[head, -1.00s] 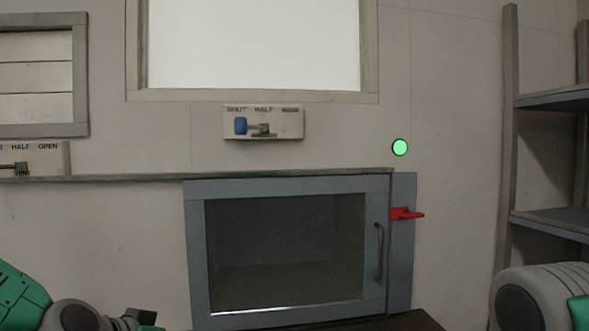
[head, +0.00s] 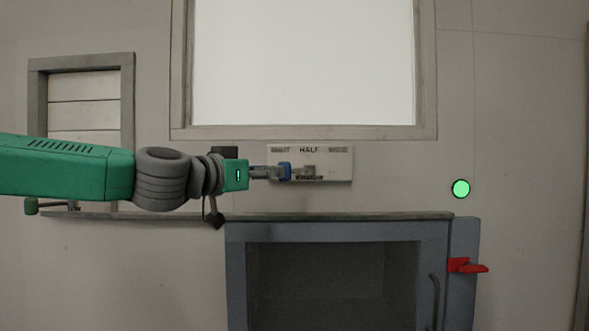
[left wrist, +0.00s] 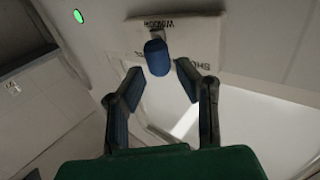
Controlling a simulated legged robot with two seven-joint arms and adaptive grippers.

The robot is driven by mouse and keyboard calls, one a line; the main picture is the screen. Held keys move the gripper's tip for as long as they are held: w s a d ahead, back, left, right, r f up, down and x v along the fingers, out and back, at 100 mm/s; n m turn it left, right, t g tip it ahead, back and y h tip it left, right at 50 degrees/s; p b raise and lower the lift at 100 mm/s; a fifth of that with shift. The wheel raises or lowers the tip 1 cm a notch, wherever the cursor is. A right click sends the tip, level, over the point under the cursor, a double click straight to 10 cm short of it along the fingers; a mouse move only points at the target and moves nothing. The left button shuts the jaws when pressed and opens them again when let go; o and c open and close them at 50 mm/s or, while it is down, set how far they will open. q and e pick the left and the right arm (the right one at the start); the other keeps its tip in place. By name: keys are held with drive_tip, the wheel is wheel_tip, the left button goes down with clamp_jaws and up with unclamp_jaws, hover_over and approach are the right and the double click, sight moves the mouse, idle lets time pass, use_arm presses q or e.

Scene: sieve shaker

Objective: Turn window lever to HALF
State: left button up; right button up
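The window lever's blue knob (head: 285,171) sits at the left of the white lever plate (head: 340,164), below the bright window; the lever points left, to the SHUT side. HALF is printed at the plate's top middle. My left gripper (head: 277,172) reaches in from the left and is at the knob. In the left wrist view, the blue knob (left wrist: 157,58) lies between and just past the tips of the two spread fingers (left wrist: 158,68). The fingers are open, with gaps at the knob's sides; contact is not clear. My right gripper is out of view.
Below is a grey glass-fronted cabinet (head: 435,232) with a red latch (head: 467,266). A round green light (head: 461,189) is on the wall at right.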

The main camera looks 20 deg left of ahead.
sight(290, 167)
use_arm(q)
drive_tip(key=x, duration=0.5)
drive_tip(key=p+x, duration=0.1)
drive_tip(key=x, duration=0.1)
drive_tip(key=shift+d+r, duration=0.1)
drive_tip(key=shift+d, duration=0.3)
drive_tip(key=shift+w+d, duration=0.2)
drive_tip(key=shift+w, duration=0.3)
drive_tip(key=shift+s+a, duration=0.25)
drive_tip(key=shift+a, duration=0.3)
drive_tip(key=shift+c, duration=0.8)
drive_tip(key=shift+s+a, duration=0.2)
clamp_jaws()
drive_tip(key=shift+s+r, duration=0.1)
drive_tip(key=shift+r, duration=0.05)
